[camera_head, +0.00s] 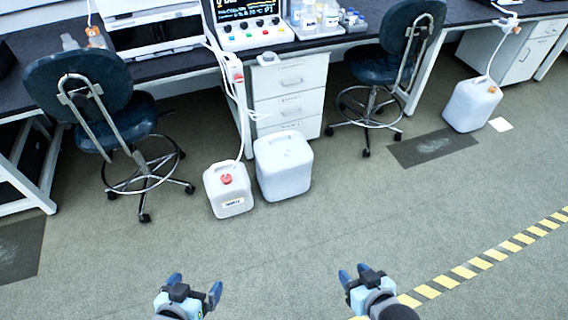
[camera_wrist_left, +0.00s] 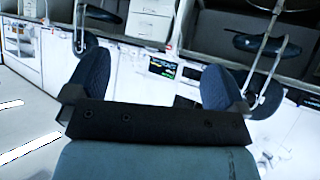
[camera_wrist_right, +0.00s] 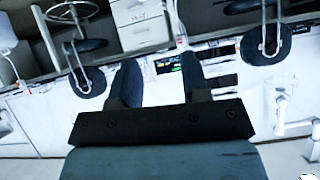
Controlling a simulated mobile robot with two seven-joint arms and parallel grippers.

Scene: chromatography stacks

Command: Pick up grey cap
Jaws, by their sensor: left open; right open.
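I cannot clearly make out a grey cap. A small pale grey object (camera_head: 268,58) lies at the bench's front edge above the drawers; it may be the cap, but it is too small to be sure. A large white container (camera_head: 283,180) stands on the floor with a pale, unclear top. My left gripper (camera_head: 195,285) is open and empty, low in the head view, well short of the bench and containers. My right gripper (camera_head: 354,273) is open and empty to its right, with its fingers closer together. Both wrist views show nothing between the fingers.
A smaller white jug with a red cap (camera_head: 227,180) stands beside the large container, with tubing from above. Blue chairs stand left (camera_head: 76,90) and right (camera_head: 410,40) of the drawer unit (camera_head: 290,95). Another container (camera_head: 471,107) is far right. The floor before me is clear.

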